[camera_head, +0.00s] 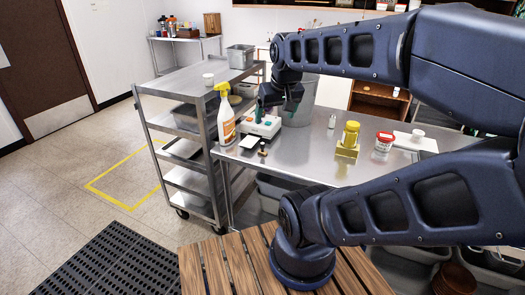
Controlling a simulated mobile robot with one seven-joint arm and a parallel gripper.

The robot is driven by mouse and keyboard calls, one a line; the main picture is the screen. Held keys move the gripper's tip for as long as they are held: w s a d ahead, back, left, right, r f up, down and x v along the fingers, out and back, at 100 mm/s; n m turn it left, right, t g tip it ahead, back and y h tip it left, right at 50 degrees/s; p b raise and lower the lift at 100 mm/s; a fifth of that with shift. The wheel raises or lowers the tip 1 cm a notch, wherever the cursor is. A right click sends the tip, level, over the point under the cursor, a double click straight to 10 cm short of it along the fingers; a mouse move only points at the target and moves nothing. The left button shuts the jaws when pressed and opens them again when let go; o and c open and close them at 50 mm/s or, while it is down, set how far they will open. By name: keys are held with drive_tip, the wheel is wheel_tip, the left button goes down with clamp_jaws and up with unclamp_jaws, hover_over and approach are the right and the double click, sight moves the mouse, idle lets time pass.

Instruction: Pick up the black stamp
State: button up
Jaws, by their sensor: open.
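A small stamp (262,149) with a dark base and a lighter knob-like handle stands upright on the steel table (300,160), near its left front edge. It is small in this view, and its exact colour is hard to tell. My gripper (262,107) hangs from the wrist, pointing down, above and behind the stamp as seen here. It is open and apart from the stamp. The fingers are small and dark, and nothing shows held between them.
A white box with teal round parts (262,126) sits just behind the stamp. A yellow-topped spray bottle (226,118) stands to the left, a steel pot (304,100) behind. A yellow block-shaped object (348,140) and red-lidded tub (384,142) stand right. Bare table lies between.

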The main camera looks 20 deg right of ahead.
drive_tip(key=shift+c, duration=0.2)
idle(0.3)
drive_tip(key=c, duration=0.3)
drive_tip(key=shift+w, duration=0.1)
drive_tip(key=m+g+h, duration=0.1)
drive_tip(key=m+g, duration=0.3)
drive_tip(key=m, duration=0.9)
hover_over(263, 148)
drive_tip(key=a, duration=0.1)
wheel_tip(263, 148, down, 21)
drive_tip(key=shift+w+d+f+m, duration=0.1)
drive_tip(key=shift+w+f+m, duration=0.2)
drive_tip(key=shift+w+f, duration=0.2)
drive_tip(key=shift+w+d+f, duration=0.1)
drive_tip(key=shift+d+f, duration=0.1)
drive_tip(key=shift+f, duration=1.45)
drive_tip(key=shift+d+f, duration=0.25)
drive_tip(key=shift+f, duration=1.35)
drive_tip(key=shift+w+d+f, duration=0.1)
drive_tip(key=shift+d+f, duration=0.1)
drive_tip(key=shift+f, duration=1.45)
